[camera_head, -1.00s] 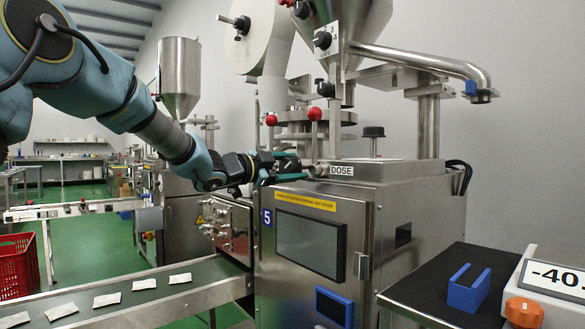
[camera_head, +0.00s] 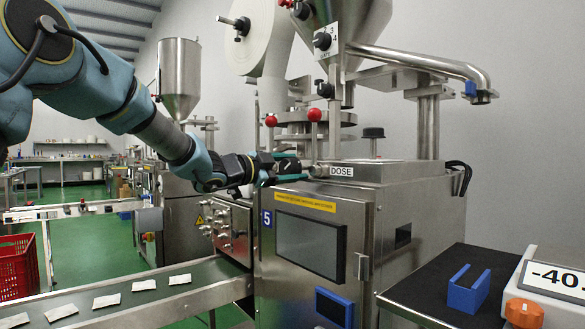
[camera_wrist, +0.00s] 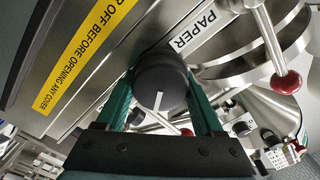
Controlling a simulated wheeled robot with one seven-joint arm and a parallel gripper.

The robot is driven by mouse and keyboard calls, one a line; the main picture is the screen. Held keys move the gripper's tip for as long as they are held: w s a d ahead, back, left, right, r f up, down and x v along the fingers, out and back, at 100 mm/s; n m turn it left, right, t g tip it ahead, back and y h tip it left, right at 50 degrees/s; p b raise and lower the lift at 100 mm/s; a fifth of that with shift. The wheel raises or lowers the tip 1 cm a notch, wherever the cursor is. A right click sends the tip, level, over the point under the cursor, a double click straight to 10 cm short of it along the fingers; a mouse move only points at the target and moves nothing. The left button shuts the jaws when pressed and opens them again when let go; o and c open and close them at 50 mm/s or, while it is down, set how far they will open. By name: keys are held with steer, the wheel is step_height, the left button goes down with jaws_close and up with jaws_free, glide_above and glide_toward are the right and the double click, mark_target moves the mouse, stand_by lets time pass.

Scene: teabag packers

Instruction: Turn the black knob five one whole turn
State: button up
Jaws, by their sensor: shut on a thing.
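The black knob (camera_wrist: 158,82) shows in the wrist view as a round dark cap with a white line on its face, beside a label reading "PAPER". My gripper (camera_head: 291,168) is at the upper front of the machine marked 5 (camera_head: 345,190). In the wrist view its two green fingers lie on either side of the knob, shut on it.
Red ball-ended levers (camera_head: 314,114) stand close above my gripper. A screen (camera_head: 311,247) and blue-framed opening are on the machine's front. A conveyor (camera_head: 215,271) with several teabags runs at lower left. A bench with a blue holder (camera_head: 468,290) and a scale is at right.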

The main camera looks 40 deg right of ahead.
mark_target(284, 169)
steer(key=shift+w+a+f, duration=0.15)
steer(key=shift+w+f, duration=0.35)
steer(key=shift+f, duration=0.1)
steer(key=o, duration=1.1)
steer(key=shift+c, duration=0.2)
steer(key=shift+s+r, duration=0.1)
steer(key=shift+s, duration=0.05)
steer(key=shift+a, duration=1.1)
steer(key=shift+a+r, duration=0.25)
steer(key=shift+a, duration=0.3)
steer(key=shift+a+r, duration=0.2)
steer(key=shift+a, duration=4.15)
